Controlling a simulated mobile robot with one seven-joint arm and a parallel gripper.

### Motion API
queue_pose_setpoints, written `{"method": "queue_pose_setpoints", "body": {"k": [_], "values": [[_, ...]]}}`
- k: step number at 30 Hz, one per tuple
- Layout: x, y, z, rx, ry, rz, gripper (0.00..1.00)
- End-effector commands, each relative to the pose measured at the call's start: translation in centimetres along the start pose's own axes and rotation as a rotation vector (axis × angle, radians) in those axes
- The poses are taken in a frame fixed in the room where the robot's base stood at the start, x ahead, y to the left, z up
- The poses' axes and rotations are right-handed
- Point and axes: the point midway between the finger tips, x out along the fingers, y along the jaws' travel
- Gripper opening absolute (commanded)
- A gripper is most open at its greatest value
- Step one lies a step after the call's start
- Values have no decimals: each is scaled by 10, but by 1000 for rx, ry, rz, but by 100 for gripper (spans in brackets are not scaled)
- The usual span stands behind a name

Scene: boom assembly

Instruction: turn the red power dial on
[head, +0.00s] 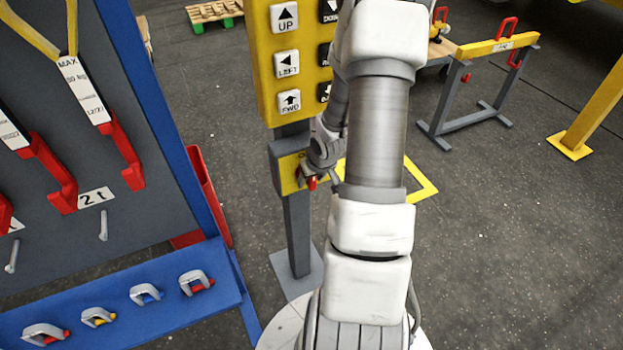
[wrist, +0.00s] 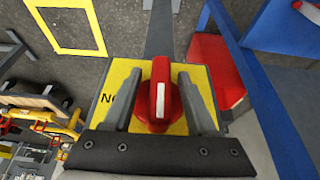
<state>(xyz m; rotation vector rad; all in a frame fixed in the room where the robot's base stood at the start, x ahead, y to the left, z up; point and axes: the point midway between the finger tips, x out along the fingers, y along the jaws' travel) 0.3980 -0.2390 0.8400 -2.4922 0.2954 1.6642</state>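The red power dial (wrist: 158,112) sits on a yellow plate (wrist: 111,86) in the middle of the wrist view. Its grip bar, with a white stripe, stands upright in that picture. My gripper (wrist: 159,76) is open, with one finger on each side of the dial and a gap between each finger and the dial. Lettering on the plate is partly hidden by the left finger. In the head view, a red bit of the dial (head: 312,184) shows below my gripper (head: 306,176), in front of the yellow box on the post.
A yellow button panel (head: 264,65) with UP, LEFT and FWD keys stands above the box, close to my arm. A blue-framed rack (head: 160,110) with slings and shackles is at left. Sawhorse stands (head: 470,80) are at right, with open floor between.

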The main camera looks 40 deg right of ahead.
Motion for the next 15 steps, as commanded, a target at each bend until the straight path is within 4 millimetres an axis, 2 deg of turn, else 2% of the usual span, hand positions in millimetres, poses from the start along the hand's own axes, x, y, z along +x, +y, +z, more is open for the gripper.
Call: {"method": "queue_pose_setpoints", "body": {"k": [1,9,15], "values": [[0,0,0,0,0,0,50],[0,0,0,0,0,0,2],[0,0,0,0,-1,0,0]]}}
